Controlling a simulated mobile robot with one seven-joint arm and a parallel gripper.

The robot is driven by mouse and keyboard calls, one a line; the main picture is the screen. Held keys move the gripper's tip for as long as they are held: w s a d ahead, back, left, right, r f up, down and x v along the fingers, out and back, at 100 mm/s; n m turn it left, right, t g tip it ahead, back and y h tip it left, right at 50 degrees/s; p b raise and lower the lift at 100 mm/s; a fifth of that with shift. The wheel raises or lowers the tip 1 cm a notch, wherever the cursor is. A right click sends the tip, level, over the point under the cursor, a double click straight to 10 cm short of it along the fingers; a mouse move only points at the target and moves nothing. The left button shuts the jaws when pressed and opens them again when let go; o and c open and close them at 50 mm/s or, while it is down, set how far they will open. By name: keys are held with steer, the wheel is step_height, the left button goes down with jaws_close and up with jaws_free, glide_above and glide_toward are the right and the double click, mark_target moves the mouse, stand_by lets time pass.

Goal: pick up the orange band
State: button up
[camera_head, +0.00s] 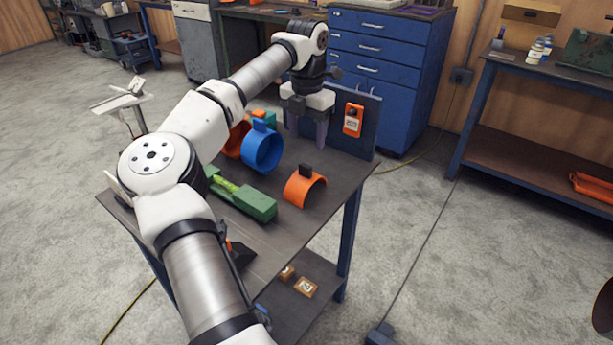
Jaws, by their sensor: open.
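An orange band (316,184), a curved open strip with a dark block on its top, stands on the dark work table near the right edge. Another orange ring-like piece (233,144) stands farther back, partly hidden by a blue ring (262,150) and my arm; I cannot tell its full shape. My gripper (307,138) points down with its fingers apart and nothing seen between them. It is above the far right part of the table, behind the nearer orange band and apart from it in the picture.
A green block-like fixture (258,205) lies left of the nearer band. A dark upright panel (362,112) carrying an orange device (353,119) stands at the table's far edge, close to my gripper. The table (290,238) is bare in front of the band.

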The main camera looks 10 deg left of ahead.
glide_above(306, 165)
step_height(306, 165, down, 4)
steer(key=shift+w+d+f, duration=0.1)
steer(key=shift+w+f, duration=0.05)
steer(key=shift+f+p, duration=0.95)
steer(key=shift+f, duration=1.7)
steer(key=c, duration=1.1)
steer(key=shift+r, duration=0.1)
